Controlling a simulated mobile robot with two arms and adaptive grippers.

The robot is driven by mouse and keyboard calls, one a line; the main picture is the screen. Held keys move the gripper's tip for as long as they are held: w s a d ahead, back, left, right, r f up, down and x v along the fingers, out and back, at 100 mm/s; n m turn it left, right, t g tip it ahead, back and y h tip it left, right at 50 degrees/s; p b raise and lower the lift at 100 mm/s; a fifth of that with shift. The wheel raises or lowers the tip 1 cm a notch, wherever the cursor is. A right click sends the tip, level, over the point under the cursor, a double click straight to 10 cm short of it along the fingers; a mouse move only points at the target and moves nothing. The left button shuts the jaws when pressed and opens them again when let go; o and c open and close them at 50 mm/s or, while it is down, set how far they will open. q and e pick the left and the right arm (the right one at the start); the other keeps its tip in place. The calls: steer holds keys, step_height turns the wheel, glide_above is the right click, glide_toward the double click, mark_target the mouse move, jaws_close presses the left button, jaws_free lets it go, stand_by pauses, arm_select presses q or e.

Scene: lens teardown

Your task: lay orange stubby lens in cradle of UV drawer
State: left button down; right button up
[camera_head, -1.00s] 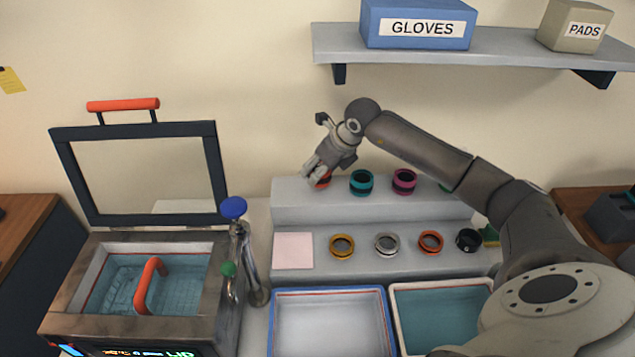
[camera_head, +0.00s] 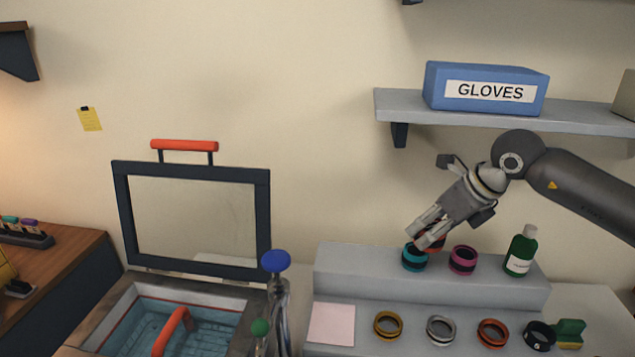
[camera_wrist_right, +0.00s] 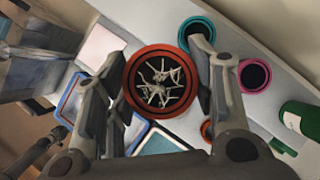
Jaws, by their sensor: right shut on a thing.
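My right gripper (camera_head: 426,240) is shut on an orange-red lens (camera_head: 436,243), which shows between and behind its fingertips above the upper step. In the right wrist view the lens (camera_wrist_right: 160,84) is a wide orange ring with a dark inside and pale branching marks, between the two fingers. In the head view a teal lens (camera_head: 414,258) sits just below the fingertips, with a magenta lens (camera_head: 463,260) to its right. Another orange lens (camera_head: 492,332) lies on the lower step. I cannot make out the UV drawer or its cradle. My left gripper is not in view.
A green bottle (camera_head: 521,252) stands right of the magenta lens. Gold (camera_head: 388,328), silver (camera_head: 441,330) and black (camera_head: 539,335) lenses lie on the lower step near a pink pad (camera_head: 331,324). An open-lidded water tank (camera_head: 190,312) and a blue-knobbed tap (camera_head: 276,262) stand left. A shelf (camera_head: 500,112) hangs above.

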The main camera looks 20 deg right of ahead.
steer(key=s+a+f+n+g+y, duration=0.3)
steer(key=a+f+n+g+y, duration=0.2)
steer(key=a+f+n, duration=0.7)
steer(key=s+a+n+g+h, duration=0.6)
steer(key=a+n, duration=0.6)
steer(key=n, duration=0.9)
steer(key=shift+s+f+g, duration=0.4)
steer(key=shift+s, duration=0.4)
